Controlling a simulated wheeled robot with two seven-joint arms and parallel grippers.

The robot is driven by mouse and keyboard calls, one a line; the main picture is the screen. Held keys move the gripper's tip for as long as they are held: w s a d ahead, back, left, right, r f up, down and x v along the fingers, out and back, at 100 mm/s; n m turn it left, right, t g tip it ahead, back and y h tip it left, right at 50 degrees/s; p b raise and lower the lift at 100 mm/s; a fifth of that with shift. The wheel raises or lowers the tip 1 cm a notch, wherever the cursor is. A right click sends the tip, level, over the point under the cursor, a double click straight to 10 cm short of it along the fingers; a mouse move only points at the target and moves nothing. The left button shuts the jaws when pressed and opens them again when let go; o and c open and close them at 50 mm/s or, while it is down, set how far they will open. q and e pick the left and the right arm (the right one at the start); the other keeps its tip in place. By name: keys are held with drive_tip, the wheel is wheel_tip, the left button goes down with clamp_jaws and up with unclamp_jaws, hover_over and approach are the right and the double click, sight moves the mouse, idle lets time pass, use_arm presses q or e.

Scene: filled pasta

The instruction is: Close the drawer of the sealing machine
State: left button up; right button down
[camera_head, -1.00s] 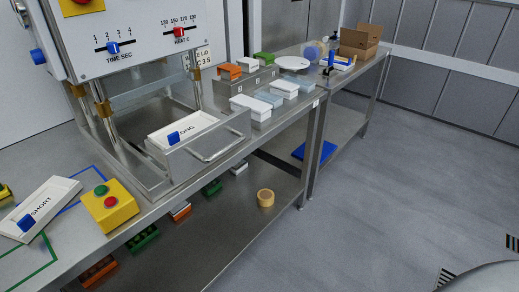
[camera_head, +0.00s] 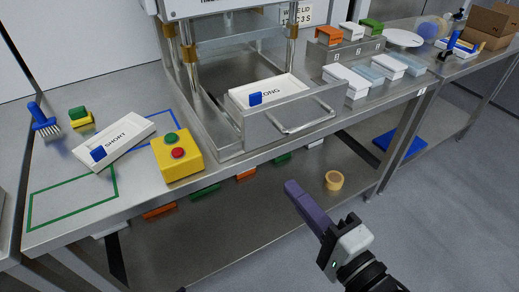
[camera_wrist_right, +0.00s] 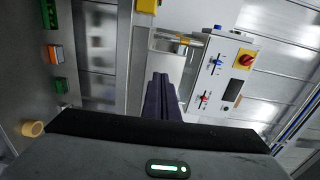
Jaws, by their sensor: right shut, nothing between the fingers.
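The sealing machine (camera_head: 240,48) stands on the steel bench. Its drawer (camera_head: 262,125) is pulled out toward the front, with a looped metal handle (camera_head: 305,118) on its front panel. A white tray marked LONG (camera_head: 285,90) with a blue knob sits in the drawer. My right gripper (camera_head: 292,188) is in front of and below the drawer, apart from the handle, its purple fingers together and empty. The fingers (camera_wrist_right: 162,95) also show in the right wrist view, with the machine's control panel (camera_wrist_right: 222,75) beyond them. My left gripper is not in view.
A yellow button box (camera_head: 178,155) and a white SHORT tray (camera_head: 115,143) lie left of the drawer. White containers (camera_head: 345,82) stand to its right. A tape roll (camera_head: 334,180) is on the lower shelf. The space before the bench is free.

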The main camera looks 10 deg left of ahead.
sight(251, 138)
drive_tip(key=x, duration=0.9)
drive_tip(key=p+x, duration=0.1)
drive_tip(key=x, duration=0.4)
drive_tip(key=shift+r, duration=0.4)
